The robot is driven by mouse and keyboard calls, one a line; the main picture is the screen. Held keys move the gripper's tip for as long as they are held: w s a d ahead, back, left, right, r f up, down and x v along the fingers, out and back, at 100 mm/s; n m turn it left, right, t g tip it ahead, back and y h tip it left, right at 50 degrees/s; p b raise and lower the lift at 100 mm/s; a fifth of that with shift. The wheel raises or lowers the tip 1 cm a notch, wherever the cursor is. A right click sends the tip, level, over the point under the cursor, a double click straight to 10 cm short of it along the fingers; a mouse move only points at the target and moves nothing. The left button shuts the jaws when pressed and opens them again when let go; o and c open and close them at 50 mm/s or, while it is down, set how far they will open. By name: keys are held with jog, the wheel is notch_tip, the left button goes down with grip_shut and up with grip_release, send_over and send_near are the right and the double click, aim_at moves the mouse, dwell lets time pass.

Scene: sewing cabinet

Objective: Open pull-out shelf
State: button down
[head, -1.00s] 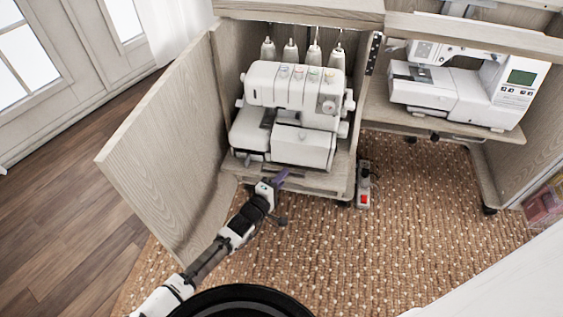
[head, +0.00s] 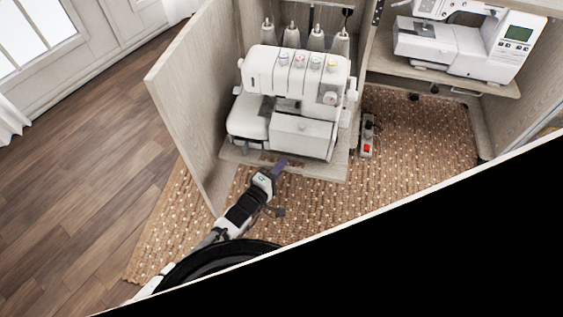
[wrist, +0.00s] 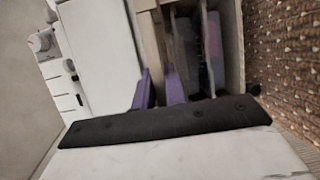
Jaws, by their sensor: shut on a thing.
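The pull-out shelf (head: 330,171) is a pale wood board low in the cabinet, with a white serger (head: 297,95) standing on it. The shelf sticks out over the rug beyond the cabinet's side wall. My gripper (head: 280,165), with purple fingers, is at the shelf's front edge. In the wrist view, my gripper (wrist: 161,90) has its fingers on either side of the shelf's wooden edge (wrist: 151,35), shut on it. The white serger body (wrist: 98,50) fills the left of that view. The exact contact at the fingertips is partly hidden.
The open cabinet door (head: 190,110) stands left of my arm. A block with a red switch (head: 367,140) lies on the rug right of the shelf. A white sewing machine (head: 455,45) sits on another shelf at right. A black area covers the head view's lower right.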

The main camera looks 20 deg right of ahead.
jog(key=shift+s+a, duration=0.3)
jog(key=shift+s, duration=0.1)
jog(key=c, duration=1.7)
grip_release()
jog(key=p+v, duration=0.1)
jog(key=v, duration=1.2)
jog(key=shift+s+a, duration=0.25)
jog(key=shift+a, duration=0.05)
jog(key=shift+w, duration=0.1)
